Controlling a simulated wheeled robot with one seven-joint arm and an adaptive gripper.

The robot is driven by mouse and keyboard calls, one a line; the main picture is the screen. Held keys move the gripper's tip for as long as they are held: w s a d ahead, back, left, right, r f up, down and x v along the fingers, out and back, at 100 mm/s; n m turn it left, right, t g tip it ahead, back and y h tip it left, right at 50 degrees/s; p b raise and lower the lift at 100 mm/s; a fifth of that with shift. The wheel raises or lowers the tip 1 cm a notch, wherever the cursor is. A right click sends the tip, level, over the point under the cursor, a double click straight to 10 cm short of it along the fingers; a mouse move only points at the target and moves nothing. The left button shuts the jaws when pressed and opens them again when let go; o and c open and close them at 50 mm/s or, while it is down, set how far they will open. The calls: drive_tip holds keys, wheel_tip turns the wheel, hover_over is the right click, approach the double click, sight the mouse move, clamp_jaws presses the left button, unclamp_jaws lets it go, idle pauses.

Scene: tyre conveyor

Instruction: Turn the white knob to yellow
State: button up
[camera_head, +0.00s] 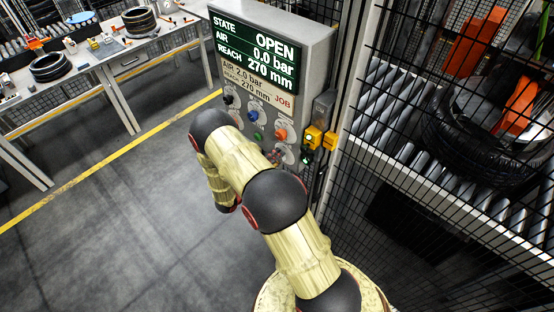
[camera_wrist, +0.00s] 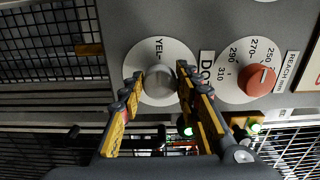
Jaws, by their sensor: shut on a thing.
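The white knob (camera_wrist: 160,80) looks grey-white and round in the wrist view. It sits on a pale round dial (camera_wrist: 135,70) with lettering like "YEL" at its upper edge; the rest of the lettering is hidden. My gripper (camera_wrist: 159,88) has one finger on each side of the knob and is shut on it. I cannot make out the knob's pointer. In the head view the control box (camera_head: 318,38) stands at the centre, and my arm covers the gripper and the white knob.
A red knob (camera_wrist: 261,80) on a reach dial with numbers such as 270 and 290 is right beside my right finger. The box's display (camera_head: 255,50) reads OPEN, 0.0 bar, 270 mm. Yellow-black fittings (camera_head: 313,137) and a wire fence (camera_head: 400,150) stand close by.

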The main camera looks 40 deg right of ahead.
drive_tip(key=o, duration=1.1)
drive_tip(key=shift+w, duration=0.1)
drive_tip(key=shift+c, duration=0.2)
drive_tip(key=shift+o, duration=0.4)
drive_tip(key=s+a, duration=0.1)
drive_tip(key=a, duration=1.1)
